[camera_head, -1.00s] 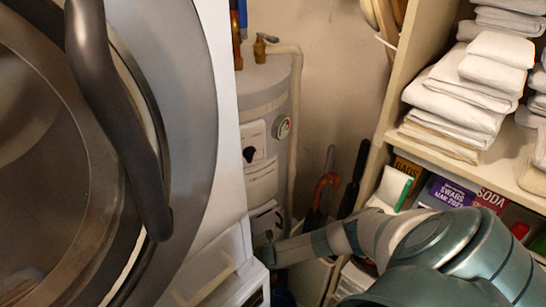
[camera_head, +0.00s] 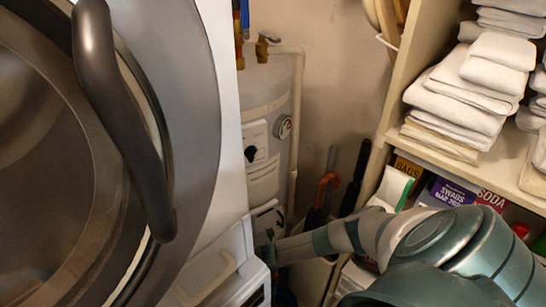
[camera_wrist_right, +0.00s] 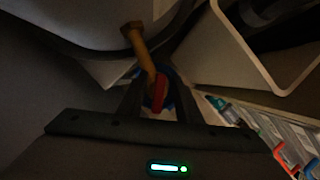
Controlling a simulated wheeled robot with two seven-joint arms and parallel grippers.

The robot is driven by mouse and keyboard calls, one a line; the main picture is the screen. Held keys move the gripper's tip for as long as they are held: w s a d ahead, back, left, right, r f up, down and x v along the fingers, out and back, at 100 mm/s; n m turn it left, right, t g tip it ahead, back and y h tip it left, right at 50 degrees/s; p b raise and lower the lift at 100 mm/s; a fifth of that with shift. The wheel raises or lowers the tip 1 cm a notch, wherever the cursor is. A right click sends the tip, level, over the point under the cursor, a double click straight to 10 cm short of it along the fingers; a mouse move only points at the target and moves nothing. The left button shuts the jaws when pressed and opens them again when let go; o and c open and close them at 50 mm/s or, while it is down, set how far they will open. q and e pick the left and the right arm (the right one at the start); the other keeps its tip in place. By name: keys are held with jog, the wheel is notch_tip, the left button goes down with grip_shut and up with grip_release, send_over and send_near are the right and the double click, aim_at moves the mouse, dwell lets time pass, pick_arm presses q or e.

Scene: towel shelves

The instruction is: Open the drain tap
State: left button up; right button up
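The drain tap shows in the right wrist view as a brass spout (camera_wrist_right: 141,50) with a red lever (camera_wrist_right: 157,92) at its end. My right gripper (camera_wrist_right: 156,88) is open, its two dark fingers apart on either side of the red lever. I cannot tell whether a finger touches it. In the head view my right arm reaches in from the right to the foot of the grey water heater (camera_head: 265,105); the gripper end is mostly hidden behind the white appliance, and the tap is hidden there. My left gripper is not in view.
A large round appliance door with a dark handle (camera_head: 96,60) fills the left. A shelf unit (camera_head: 380,115) with folded towels (camera_head: 455,105) and boxes stands at right. An orange-handled umbrella (camera_head: 325,185) leans in the narrow gap beside the heater. A blue round thing lies behind the lever.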

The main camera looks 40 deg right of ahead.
jog(key=p+v, duration=0.8)
jog(key=shift+r, duration=0.2)
jog(key=p+v, duration=0.1)
jog(key=v, duration=0.7)
jog(key=shift+r, duration=0.15)
jog(key=shift+s, duration=0.1)
